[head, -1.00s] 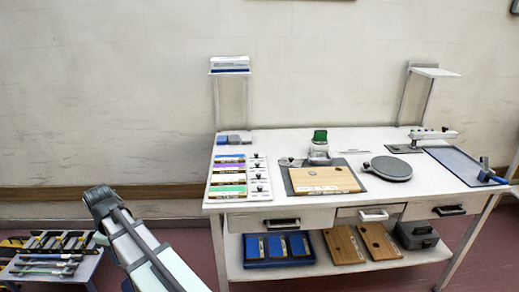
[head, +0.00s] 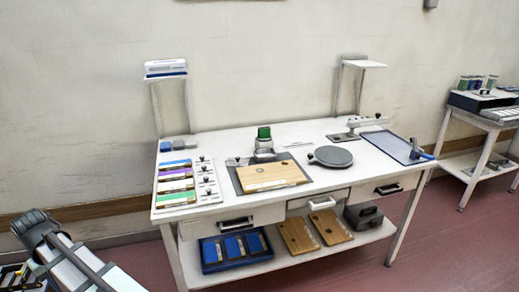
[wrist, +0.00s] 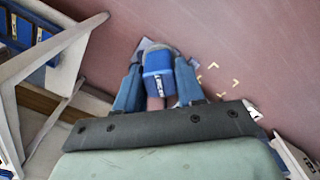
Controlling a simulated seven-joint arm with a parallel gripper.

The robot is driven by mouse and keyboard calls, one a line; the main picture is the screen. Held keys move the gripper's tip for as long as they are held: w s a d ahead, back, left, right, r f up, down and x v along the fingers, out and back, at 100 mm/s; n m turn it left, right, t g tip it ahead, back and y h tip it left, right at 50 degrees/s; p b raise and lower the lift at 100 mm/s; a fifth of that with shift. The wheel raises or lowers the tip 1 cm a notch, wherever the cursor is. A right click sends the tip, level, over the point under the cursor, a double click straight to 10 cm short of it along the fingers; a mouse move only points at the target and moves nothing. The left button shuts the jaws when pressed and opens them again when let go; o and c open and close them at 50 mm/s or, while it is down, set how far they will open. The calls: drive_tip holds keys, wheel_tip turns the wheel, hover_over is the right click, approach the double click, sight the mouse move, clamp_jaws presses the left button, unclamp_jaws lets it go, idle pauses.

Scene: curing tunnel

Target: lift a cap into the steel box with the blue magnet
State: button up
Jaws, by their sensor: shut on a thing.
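In the wrist view my gripper (wrist: 158,92) is shut on a blue block with a white label, which looks like the blue magnet (wrist: 158,62). A grey rounded part shows at its far end. The magnet is held above the reddish floor, with nothing clearly touching it. In the head view only part of my arm shows at the lower left, and the gripper is out of that picture. I cannot make out a cap or the steel box for certain in either view.
A white workbench (head: 290,133) carries a wooden board, a round grey plate (head: 330,156) and a blue-grey tray (head: 392,147). Another table (head: 492,112) stands at the right with small cylinders. Open floor lies between them. Yellow corner marks (wrist: 220,80) show on the floor.

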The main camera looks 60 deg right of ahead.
idle(0.7)
drive_tip(key=shift+w+d+r, duration=0.1)
drive_tip(key=shift+w+r, duration=0.1)
drive_tip(key=shift+r, duration=0.3)
drive_tip(key=w+d+r+m, duration=0.3)
drive_tip(key=d+r, duration=0.1)
drive_tip(key=r, duration=0.4)
drive_tip(key=d+r+m, duration=0.3)
drive_tip(key=d+m, duration=0.1)
drive_tip(key=d, duration=1.2)
drive_tip(key=s+d, duration=0.6)
drive_tip(key=d, duration=1.7)
drive_tip(key=s+d+m, duration=0.1)
drive_tip(key=s+d, duration=0.5)
drive_tip(key=d, duration=1.7)
drive_tip(key=s+d+m, duration=0.1)
drive_tip(key=s+d, duration=0.5)
drive_tip(key=d, duration=1.7)
drive_tip(key=shift+f, duration=0.3)
drive_tip(key=shift+f, duration=0.1)
